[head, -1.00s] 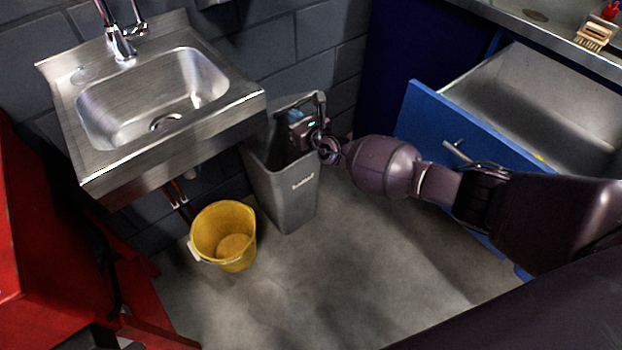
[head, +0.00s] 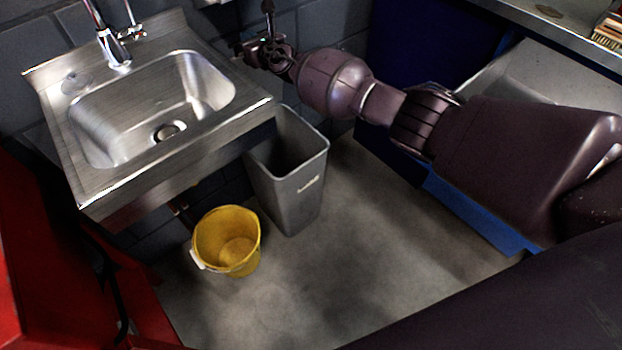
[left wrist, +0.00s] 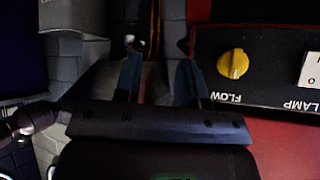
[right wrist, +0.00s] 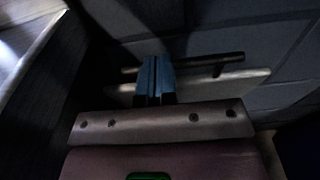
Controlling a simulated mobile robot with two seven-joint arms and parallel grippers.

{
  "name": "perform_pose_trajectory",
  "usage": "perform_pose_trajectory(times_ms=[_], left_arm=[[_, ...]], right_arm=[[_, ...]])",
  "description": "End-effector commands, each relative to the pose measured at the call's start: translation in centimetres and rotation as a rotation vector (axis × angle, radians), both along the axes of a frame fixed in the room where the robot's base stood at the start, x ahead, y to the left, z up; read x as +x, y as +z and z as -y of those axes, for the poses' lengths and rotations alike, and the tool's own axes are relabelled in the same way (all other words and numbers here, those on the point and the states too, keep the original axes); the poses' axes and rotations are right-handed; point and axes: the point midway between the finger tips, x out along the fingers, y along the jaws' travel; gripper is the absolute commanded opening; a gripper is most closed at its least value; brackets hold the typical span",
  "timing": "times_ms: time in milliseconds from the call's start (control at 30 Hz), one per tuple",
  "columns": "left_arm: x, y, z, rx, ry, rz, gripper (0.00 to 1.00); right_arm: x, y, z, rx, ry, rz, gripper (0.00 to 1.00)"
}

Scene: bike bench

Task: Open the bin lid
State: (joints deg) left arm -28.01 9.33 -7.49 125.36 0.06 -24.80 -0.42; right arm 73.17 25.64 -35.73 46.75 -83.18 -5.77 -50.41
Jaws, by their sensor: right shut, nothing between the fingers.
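The grey bin (head: 298,200) stands on the floor right of the sink, its mouth uncovered and its dark inside showing. I cannot make out a separate lid. My right gripper (head: 240,52) is above and behind the bin, close to the wall and the sink's back right corner. In the right wrist view its blue fingers (right wrist: 155,78) are together with nothing between them. My left gripper shows only in the left wrist view (left wrist: 158,75), with its two blue fingers apart and empty, away from the bin.
The steel sink (head: 100,185) overhangs the bin's left side. A yellow bucket (head: 227,240) stands beside the bin. A blue drawer front (head: 470,210) is partly hidden by my right arm. A dark bar (right wrist: 225,62) crosses the wall near my right fingertips. Floor in front is clear.

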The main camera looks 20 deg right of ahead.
Motion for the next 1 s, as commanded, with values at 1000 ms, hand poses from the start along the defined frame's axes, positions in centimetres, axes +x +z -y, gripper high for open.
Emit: perform_pose_trajectory(times_ms=[1000], left_arm=[[0.1, -0.1, 0.0, 0.009, -0.008, 0.004, 0.37]], right_arm=[[1.9, 0.8, -0.5, 0.000, 0.000, 0.001, 0.00]])
